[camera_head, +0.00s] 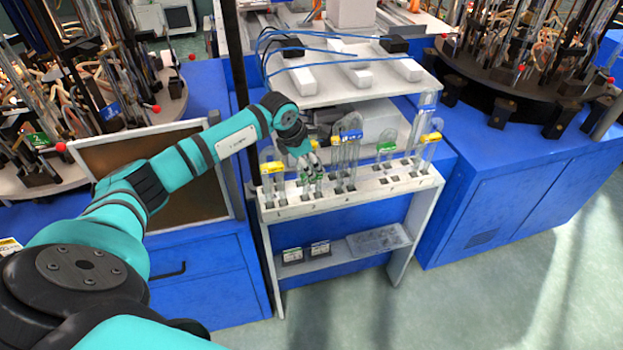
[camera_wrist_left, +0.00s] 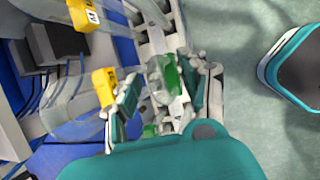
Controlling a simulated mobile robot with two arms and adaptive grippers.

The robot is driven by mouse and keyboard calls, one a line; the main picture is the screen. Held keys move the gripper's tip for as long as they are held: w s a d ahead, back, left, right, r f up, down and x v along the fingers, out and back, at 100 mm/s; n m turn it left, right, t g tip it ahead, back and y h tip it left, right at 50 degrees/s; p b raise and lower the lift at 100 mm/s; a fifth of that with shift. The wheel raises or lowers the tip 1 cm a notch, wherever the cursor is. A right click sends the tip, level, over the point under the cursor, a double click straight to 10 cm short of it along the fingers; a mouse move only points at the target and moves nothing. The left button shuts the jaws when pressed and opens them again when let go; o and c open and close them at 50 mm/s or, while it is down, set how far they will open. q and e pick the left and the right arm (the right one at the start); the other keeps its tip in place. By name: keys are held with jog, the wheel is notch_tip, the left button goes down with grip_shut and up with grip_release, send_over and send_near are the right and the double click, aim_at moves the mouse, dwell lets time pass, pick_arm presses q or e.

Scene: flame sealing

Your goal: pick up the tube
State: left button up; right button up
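Clear tubes with coloured tops stand in a white rack (camera_head: 350,197). My left gripper (camera_head: 311,172) is down at the rack's left half, over a green-topped tube. In the left wrist view the gripper's fingers (camera_wrist_left: 165,95) lie on either side of this green-topped tube (camera_wrist_left: 168,72), with a gap showing on its left side. The fingers look open; contact on the right side is hard to tell. A yellow-topped tube (camera_head: 272,169) stands left of the gripper. Blue-topped tubes (camera_head: 348,136) and another green-topped tube (camera_head: 387,148) stand to its right. My right gripper is not in view.
A yellow-topped tube (camera_head: 431,138) stands at the rack's right end. A white shelf with blue cables (camera_head: 310,50) is behind the rack. A lower shelf (camera_head: 345,248) holds small boxes and a clear tray (camera_head: 378,240). Blue cabinets (camera_head: 520,180) flank the rack; the floor in front is clear.

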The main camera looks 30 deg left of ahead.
pick_arm(q)
grip_shut()
